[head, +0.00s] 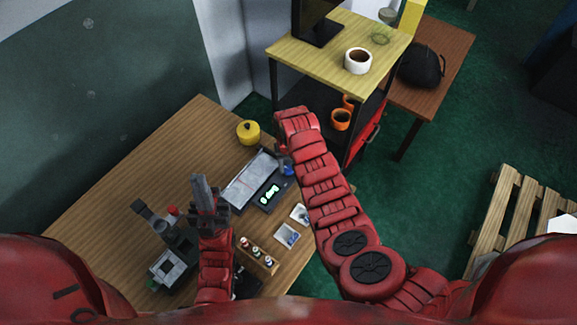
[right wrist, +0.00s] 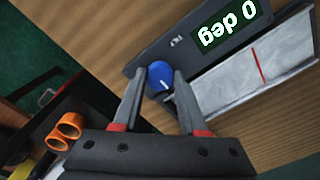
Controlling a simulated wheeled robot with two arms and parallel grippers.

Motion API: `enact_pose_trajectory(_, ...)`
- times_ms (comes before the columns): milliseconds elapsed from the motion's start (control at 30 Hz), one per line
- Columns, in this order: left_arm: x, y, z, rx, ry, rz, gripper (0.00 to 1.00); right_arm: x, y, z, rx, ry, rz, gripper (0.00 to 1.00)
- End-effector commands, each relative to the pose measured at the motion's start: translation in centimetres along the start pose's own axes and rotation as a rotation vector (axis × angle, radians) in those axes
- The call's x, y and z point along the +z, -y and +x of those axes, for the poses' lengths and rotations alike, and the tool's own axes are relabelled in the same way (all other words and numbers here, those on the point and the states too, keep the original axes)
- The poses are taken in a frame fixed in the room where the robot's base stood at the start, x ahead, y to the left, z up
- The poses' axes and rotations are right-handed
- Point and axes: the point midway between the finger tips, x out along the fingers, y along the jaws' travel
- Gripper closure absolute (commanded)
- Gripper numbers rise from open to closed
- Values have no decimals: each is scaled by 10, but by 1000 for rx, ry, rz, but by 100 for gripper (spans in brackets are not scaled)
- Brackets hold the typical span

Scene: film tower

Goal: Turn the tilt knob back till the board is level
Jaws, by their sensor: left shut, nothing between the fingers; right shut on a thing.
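The blue tilt knob (right wrist: 159,77), with a white pointer line, is between the fingertips of my right gripper (right wrist: 160,71), which is shut on it. In the head view the knob (head: 287,170) shows partly beside my right gripper (head: 284,159). The dark tilt unit has a green display (right wrist: 227,24) that reads "0 deg", upside down in the right wrist view. The pale board (right wrist: 225,87) with a red line lies along the unit and looks flat; it also shows in the head view (head: 248,182). My left gripper (head: 202,188) is shut and empty, left of the board.
A yellow pot (head: 248,131) stands behind the board on the wooden table (head: 120,185). A grey device (head: 172,265) is by my left arm. A rack of small bottles (head: 257,256) and small trays (head: 287,235) lie in front. A shelf with orange cups (head: 341,119) stands right.

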Motion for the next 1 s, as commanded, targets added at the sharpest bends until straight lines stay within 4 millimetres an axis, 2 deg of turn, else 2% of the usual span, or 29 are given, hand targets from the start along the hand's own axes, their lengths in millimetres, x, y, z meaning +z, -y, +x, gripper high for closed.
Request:
enact_pose_trajectory(133, 0, 0, 0, 0, 0, 0, 100, -1, 0, -1, 1, -4, 0, 100)
enact_pose_trajectory(167, 0, 0, 0, 0, 0, 0, 100, -1, 0, -1, 1, -4, 0, 57)
enact_pose_trajectory(300, 0, 0, 0, 0, 0, 0, 100, -1, 0, 0, 1, -3, 1, 31)
enact_pose_trajectory(333, 0, 0, 0, 0, 0, 0, 100, -1, 0, 0, 1, -2, 1, 28)
enact_pose_trajectory(733, 0, 0, -2, 0, 0, 0, 100, -1, 0, -4, 0, -3, 2, 28)
enact_pose_trajectory(867, 1, 0, -7, 0, 0, 0, 100, -2, 0, -16, -1, -6, 1, 28)
enact_pose_trajectory(1000, 3, -1, -15, 0, 0, 0, 100, -3, 0, -36, -1, -9, 1, 28)
